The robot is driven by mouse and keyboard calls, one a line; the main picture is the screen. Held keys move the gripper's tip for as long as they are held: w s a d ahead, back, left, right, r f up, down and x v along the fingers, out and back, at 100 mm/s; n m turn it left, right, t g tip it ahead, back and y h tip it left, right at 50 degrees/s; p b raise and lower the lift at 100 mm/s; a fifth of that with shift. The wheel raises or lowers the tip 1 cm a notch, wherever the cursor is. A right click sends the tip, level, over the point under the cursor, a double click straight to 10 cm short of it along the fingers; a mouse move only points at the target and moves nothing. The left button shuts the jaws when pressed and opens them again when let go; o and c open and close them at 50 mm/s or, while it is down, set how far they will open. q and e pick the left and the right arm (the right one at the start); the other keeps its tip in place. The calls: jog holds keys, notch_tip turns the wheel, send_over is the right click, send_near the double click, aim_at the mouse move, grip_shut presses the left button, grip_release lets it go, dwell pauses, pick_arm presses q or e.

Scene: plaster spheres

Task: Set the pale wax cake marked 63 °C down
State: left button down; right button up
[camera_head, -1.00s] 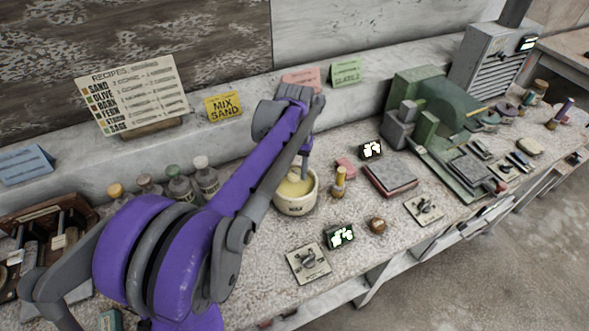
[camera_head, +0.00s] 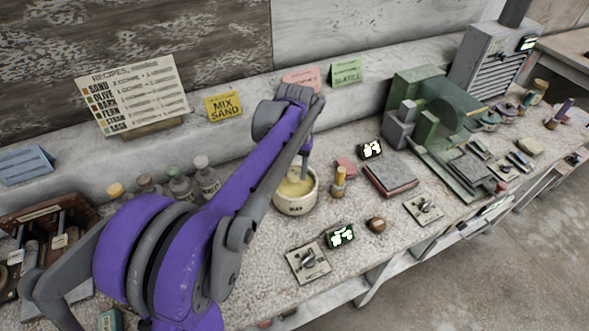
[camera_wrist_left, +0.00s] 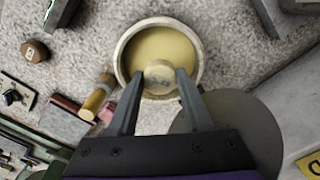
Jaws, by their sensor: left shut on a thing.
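In the left wrist view a pale round wax cake (camera_wrist_left: 159,73) lies between the fingertips of my left gripper (camera_wrist_left: 157,83), which is shut on it. Faint marking shows on its near side, too small to read. The cake is over the mouth of a cream pot (camera_wrist_left: 121,60) with yellow wax in it; I cannot tell whether it touches the wax. In the head view my left gripper (camera_head: 305,167) points down at the same pot (camera_head: 295,207), and the cake is not clearly distinguishable there. My right gripper is not in view.
A brass-coloured stamp (camera_head: 339,183) stands just right of the pot. A dark red-edged slab (camera_head: 390,179), lit displays (camera_head: 340,236) and dial plates (camera_head: 308,263) lie on the speckled bench. Bottles (camera_head: 206,178) stand left of the pot. Green machinery (camera_head: 446,103) is at the right.

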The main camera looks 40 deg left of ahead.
pick_arm(q)
jog(key=shift+f+b, duration=1.1)
jog(key=shift+f, duration=0.8)
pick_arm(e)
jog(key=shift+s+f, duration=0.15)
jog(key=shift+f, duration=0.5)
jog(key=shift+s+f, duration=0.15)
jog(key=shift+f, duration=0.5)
pick_arm(q)
jog(key=shift+c, duration=1.2)
grip_release()
jog(key=shift+r, duration=0.1)
jog(key=shift+r+p, duration=1.3)
jog(key=shift+r, duration=0.65)
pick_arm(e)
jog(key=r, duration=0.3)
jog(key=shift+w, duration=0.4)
pick_arm(q)
jog(key=shift+d, duration=0.1)
